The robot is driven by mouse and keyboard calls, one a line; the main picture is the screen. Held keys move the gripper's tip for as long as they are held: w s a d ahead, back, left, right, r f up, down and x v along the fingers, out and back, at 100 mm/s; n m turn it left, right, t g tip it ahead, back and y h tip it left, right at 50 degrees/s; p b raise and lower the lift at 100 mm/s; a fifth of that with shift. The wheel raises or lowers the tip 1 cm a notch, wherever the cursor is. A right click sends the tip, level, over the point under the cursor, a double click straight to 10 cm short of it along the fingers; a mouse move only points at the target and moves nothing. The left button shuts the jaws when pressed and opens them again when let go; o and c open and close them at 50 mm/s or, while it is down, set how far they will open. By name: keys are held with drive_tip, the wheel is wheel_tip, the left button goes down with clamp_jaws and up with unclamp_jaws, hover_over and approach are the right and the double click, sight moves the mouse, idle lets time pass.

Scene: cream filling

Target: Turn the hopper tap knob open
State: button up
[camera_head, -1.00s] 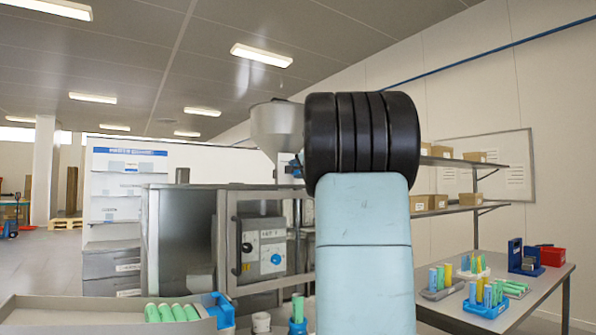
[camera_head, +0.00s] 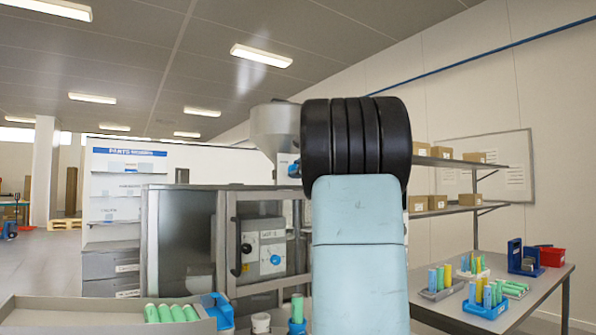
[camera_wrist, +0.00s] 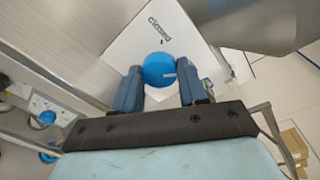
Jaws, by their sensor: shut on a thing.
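The blue tap knob (camera_wrist: 159,68) sits at the middle top of the wrist view, in front of a white panel (camera_wrist: 138,38) that bears the word "closed". The two dark blue fingers of my gripper (camera_wrist: 160,76) stand on either side of the knob and are shut on it. A pale mark shows on the knob's right side. In the head view the grey hopper (camera_head: 275,128) stands left of my arm. A bit of blue (camera_head: 294,169) shows below it, beside my arm, which hides my gripper there.
A grey machine cabinet (camera_head: 181,240) with a knobbed control box (camera_head: 264,255) stands left of my arm. A tray (camera_head: 60,314) with green tubes is at front left. A table (camera_head: 535,290) with racks of tubes is at right.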

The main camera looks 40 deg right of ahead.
drive_tip(key=shift+d+f+m+y, duration=0.1)
drive_tip(key=shift+f+m+y, duration=0.25)
drive_tip(key=shift+m, duration=0.75)
drive_tip(key=o, duration=0.8)
drive_tip(key=shift+w+r, duration=0.1)
drive_tip(key=shift+o, duration=1.3)
drive_tip(key=shift+r, duration=0.1)
drive_tip(key=shift+s, duration=0.2)
drive_tip(key=s+r, duration=0.1)
drive_tip(key=s, duration=1.2)
drive_tip(key=shift+s+a+r, duration=0.15)
drive_tip(key=shift+s+a, duration=0.05)
drive_tip(key=shift+a, duration=0.25)
